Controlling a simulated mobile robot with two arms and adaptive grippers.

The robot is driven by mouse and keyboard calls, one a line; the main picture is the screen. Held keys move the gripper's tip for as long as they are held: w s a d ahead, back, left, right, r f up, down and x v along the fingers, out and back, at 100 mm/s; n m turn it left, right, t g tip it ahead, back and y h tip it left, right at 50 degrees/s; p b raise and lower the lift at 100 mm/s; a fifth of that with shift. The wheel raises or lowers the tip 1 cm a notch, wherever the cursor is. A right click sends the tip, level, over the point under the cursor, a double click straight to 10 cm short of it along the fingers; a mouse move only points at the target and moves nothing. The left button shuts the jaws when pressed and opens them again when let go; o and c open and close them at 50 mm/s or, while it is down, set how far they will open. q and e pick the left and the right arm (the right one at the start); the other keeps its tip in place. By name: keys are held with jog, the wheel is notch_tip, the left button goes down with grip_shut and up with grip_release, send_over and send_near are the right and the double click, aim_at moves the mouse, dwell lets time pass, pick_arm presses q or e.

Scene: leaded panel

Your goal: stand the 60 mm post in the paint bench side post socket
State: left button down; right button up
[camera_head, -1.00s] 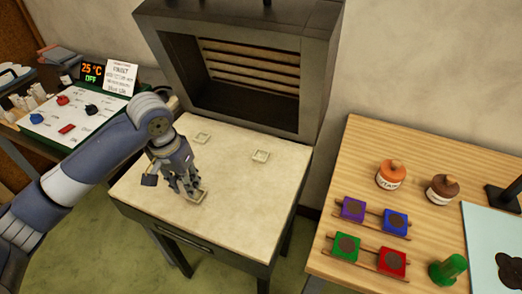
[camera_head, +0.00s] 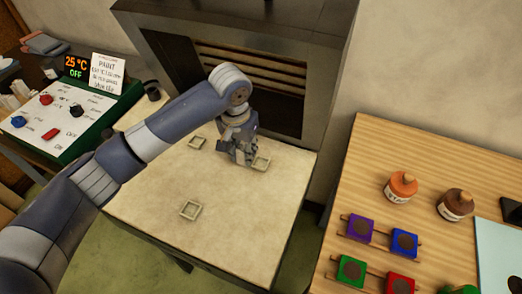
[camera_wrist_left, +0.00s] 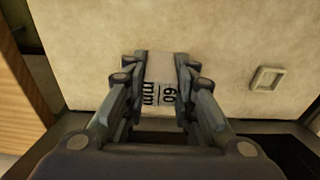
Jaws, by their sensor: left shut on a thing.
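The 60 mm post (camera_wrist_left: 160,68) is pale with a dark "60 mm" marking in the left wrist view. My left gripper (camera_wrist_left: 161,62) is shut on it, one finger on each side. In the head view my left gripper (camera_head: 240,160) points down at the pale table, right beside the square socket nearest the wooden paint bench (camera_head: 261,163). The fingers hide the post in the head view and cover part of that socket. I cannot tell whether the post's lower end is in the socket or above it. My right gripper is not in view.
Two other square sockets are on the pale table, one at the back left (camera_head: 197,143) and one in front (camera_head: 190,210). A dark kiln (camera_head: 325,90) stands behind. The wooden bench (camera_head: 450,150) at right carries paint jars and coloured blocks. A control panel (camera_head: 60,115) is at left.

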pick_arm(q)
jog(key=d, duration=0.1)
jog(key=w+d, duration=0.1)
jog(key=d, duration=0.1)
jog(key=shift+w+d+f, duration=0.15)
jog(key=shift+w, duration=0.2)
jog(key=shift+w+d+f+p, duration=0.1)
jog(key=shift+w+d+p, duration=0.2)
jog(key=shift+d, duration=0.35)
jog(key=shift+d+f, duration=0.1)
jog(key=shift+f, duration=0.05)
notch_tip(320, 180, down, 2)
jog(key=shift+f+p, duration=0.1)
jog(key=shift+p, duration=0.45)
jog(key=shift+f, duration=0.6)
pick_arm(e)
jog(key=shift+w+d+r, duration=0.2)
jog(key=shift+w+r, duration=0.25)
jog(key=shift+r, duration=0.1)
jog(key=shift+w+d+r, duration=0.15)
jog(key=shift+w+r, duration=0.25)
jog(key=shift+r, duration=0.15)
pick_arm(q)
jog(key=c, duration=1.3)
grip_release()
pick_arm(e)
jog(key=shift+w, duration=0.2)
